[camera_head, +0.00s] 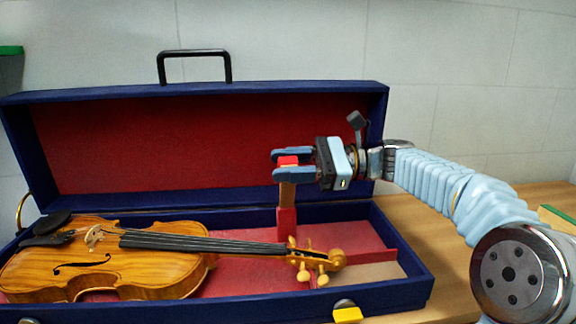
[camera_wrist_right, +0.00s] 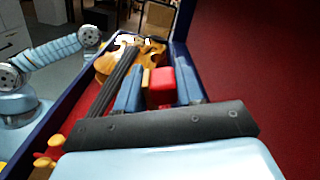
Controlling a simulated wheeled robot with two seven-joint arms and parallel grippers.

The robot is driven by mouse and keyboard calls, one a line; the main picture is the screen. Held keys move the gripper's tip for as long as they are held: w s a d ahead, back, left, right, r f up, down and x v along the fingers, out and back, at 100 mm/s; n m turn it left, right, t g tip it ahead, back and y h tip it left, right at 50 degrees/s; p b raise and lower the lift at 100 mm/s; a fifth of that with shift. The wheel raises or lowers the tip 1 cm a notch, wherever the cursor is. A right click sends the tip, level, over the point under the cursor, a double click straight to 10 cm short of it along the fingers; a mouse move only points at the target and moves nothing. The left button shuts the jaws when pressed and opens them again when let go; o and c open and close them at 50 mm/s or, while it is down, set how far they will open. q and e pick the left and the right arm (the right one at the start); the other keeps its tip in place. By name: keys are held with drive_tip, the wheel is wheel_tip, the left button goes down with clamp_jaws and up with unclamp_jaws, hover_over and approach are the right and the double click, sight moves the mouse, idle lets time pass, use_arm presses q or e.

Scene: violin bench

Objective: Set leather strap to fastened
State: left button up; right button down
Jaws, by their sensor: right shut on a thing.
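The leather strap (camera_head: 287,196) is a brown strip standing upright over the violin's neck, with a red tip and a red block (camera_head: 286,222) at its foot. My right gripper (camera_head: 287,166) reaches in from the right and is shut on the red tip of the strap. In the right wrist view the red tip (camera_wrist_right: 160,86) sits between the two blue fingers, with a tan edge beside it. The violin (camera_head: 150,262) lies in the open case, its scroll to the right. The strap stands up and does not lie across the neck. My left gripper is not in view.
The blue case (camera_head: 395,292) has a red lining and its lid (camera_head: 160,150) stands open behind, with a black handle (camera_head: 195,52) on top. A yellow latch (camera_head: 347,315) is on the front edge. Wooden table (camera_head: 440,225) shows at the right.

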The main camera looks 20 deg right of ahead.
drive_tip(key=s+f+n+b, duration=0.1)
drive_tip(key=b, duration=0.1)
drive_tip(key=s+f+n+b, duration=0.1)
drive_tip(key=n+b, duration=0.1)
drive_tip(key=s+a+f+n+b, duration=0.1)
drive_tip(key=s+n+b, duration=0.1)
drive_tip(key=shift+s+a+b, duration=0.1)
drive_tip(key=shift+b, duration=0.2)
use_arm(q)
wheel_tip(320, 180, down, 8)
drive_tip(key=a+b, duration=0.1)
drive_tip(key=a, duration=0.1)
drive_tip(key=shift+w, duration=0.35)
use_arm(e)
drive_tip(key=shift+s+a+f+n, duration=0.1)
drive_tip(key=shift+s+f+n, duration=0.25)
drive_tip(key=shift+n, duration=0.45)
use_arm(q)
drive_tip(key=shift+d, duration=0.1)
use_arm(e)
drive_tip(key=shift+r, duration=0.15)
drive_tip(key=c, duration=0.9)
unclamp_jaws()
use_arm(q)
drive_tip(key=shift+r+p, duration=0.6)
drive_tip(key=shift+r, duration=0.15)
use_arm(e)
drive_tip(key=v, duration=1.4)
drive_tip(key=shift+a, duration=0.15)
